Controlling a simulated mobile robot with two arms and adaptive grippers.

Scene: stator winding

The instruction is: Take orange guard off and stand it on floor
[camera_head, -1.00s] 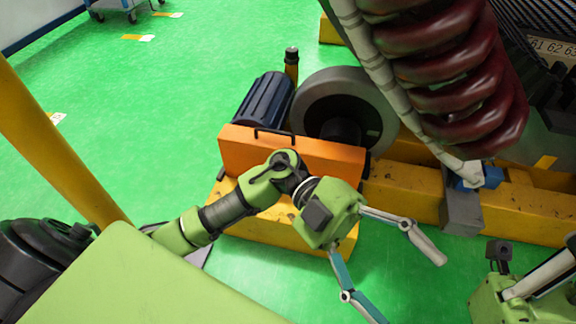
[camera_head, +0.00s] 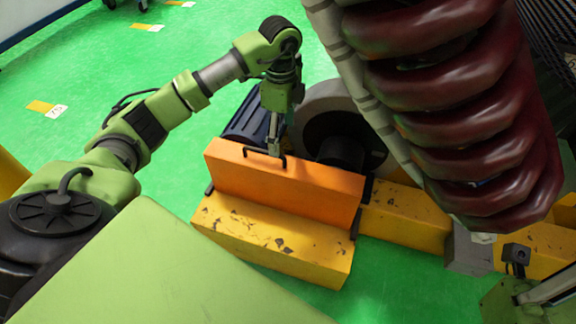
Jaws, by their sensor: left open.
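The orange guard (camera_head: 280,186) stands upright along the yellow beam, in front of a dark ribbed motor and a large grey wheel. A black handle (camera_head: 250,152) sits on its top edge. My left gripper (camera_head: 273,148) points down at this handle from above. Its jaws are open, seen nearly edge-on, and I cannot tell whether they touch the handle. My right gripper (camera_head: 545,292) shows only in part at the bottom right corner, away from the guard, and its jaws cannot be judged.
The yellow base (camera_head: 270,240) lies in front of the guard. The ribbed motor (camera_head: 242,122) and grey wheel (camera_head: 312,112) are close behind. A dark red coil (camera_head: 450,120) hangs at the right. Green floor (camera_head: 60,140) is free at the left.

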